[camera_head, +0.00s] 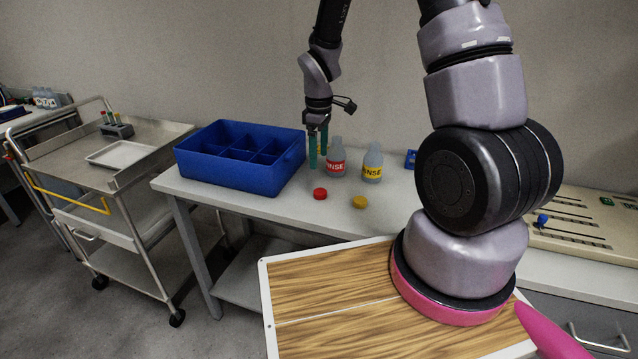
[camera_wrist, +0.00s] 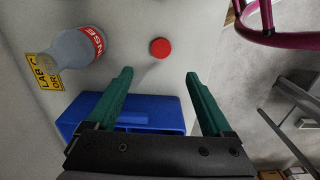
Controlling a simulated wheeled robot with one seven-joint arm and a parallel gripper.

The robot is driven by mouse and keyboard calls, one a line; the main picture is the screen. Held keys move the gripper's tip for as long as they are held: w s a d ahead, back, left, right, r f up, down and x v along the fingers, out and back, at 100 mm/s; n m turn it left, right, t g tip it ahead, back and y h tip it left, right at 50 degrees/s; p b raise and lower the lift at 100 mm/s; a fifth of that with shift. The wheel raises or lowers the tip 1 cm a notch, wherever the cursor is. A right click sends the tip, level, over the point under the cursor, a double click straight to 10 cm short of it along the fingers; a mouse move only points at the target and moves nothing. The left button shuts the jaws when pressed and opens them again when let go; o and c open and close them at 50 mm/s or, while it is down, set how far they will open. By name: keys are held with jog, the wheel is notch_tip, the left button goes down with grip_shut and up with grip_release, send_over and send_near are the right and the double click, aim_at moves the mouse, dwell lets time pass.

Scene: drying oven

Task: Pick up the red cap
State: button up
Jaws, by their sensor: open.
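The red cap (camera_head: 320,194) lies on the white table in front of the bottle with the red label. In the wrist view the red cap (camera_wrist: 160,48) lies beyond the fingertips, roughly midway between their lines. My gripper (camera_head: 318,160) has green fingers and hangs above the table, behind and above the cap, beside the red-labelled bottle. In the wrist view my gripper (camera_wrist: 160,74) is open, with nothing between its fingers.
A red-labelled bottle (camera_head: 337,160) and a yellow-labelled bottle (camera_head: 372,163) stand close to the gripper. A yellow cap (camera_head: 360,202) lies right of the red one. A blue divided bin (camera_head: 240,183) stands at left. The table's front edge is near the caps.

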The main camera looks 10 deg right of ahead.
send_over(320, 191)
jog(key=f, duration=0.6)
jog(key=shift+w+a+f, duration=0.1)
jog(key=shift+w, duration=0.2)
jog(key=f, duration=0.4)
jog(key=shift+s, duration=0.4)
jog(key=shift+f, duration=0.65)
grip_shut()
